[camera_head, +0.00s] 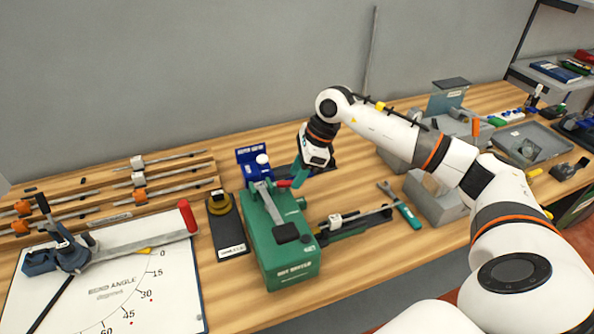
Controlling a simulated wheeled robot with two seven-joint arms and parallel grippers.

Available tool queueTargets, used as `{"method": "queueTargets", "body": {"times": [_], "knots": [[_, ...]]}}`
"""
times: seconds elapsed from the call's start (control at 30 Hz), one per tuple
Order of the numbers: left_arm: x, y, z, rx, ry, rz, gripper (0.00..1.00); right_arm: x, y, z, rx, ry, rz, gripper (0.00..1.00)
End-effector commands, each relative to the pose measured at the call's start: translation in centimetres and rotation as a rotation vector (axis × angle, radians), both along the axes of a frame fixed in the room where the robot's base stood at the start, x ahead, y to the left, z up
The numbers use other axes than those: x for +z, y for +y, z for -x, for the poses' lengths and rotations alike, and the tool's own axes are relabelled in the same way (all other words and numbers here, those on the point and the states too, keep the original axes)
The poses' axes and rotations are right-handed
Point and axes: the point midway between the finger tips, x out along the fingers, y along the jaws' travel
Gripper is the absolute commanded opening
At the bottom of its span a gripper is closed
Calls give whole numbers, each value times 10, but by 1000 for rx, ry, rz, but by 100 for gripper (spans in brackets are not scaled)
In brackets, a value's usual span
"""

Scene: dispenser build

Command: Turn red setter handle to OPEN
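The green setter box (288,263) stands on the bench in the middle of the head view, with a grey lever and a black pad on top. A small red handle part (284,183) shows at its back top edge. My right gripper (298,178) reaches down from above, its teal fingers right beside the red handle. I cannot tell whether the fingers touch it or are closed around it. The lettering on the box is too small to read surely, and no OPEN mark is legible. My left gripper is not in view.
A blue device (252,160) stands behind the green box. A bender with a longer red grip (187,217) lies over a white angle board (120,290) at left. A black plate (228,238) sits between them. A clamp tool (350,222) and a teal-handled tool (407,213) lie to the right.

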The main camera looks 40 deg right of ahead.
Motion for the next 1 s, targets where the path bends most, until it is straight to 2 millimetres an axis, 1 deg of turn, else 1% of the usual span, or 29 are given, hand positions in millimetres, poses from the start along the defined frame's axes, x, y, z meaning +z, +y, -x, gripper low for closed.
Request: {"method": "queueTargets", "body": {"times": [0.03,0.1,0.37,0.4,0.57,0.6,0.63,0.77,0.87,1.0], "knots": [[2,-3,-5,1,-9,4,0,-3,1,0,0,2,0,36],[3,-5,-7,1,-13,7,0,-6,2,-1,0,2,0,36],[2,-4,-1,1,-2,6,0,-8,3,-1,0,0,0,36],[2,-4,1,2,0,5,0,-8,3,-1,0,0,0,35],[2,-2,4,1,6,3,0,-8,3,-1,0,0,0,9],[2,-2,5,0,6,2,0,-8,3,-1,0,0,0,2],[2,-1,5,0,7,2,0,-8,3,-1,0,0,0,0],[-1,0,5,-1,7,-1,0,-9,3,-2,8,0,0,0],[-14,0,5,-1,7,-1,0,-12,2,-4,54,-3,1,0],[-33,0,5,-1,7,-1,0,-13,0,-9,168,-3,-1,0]]}}
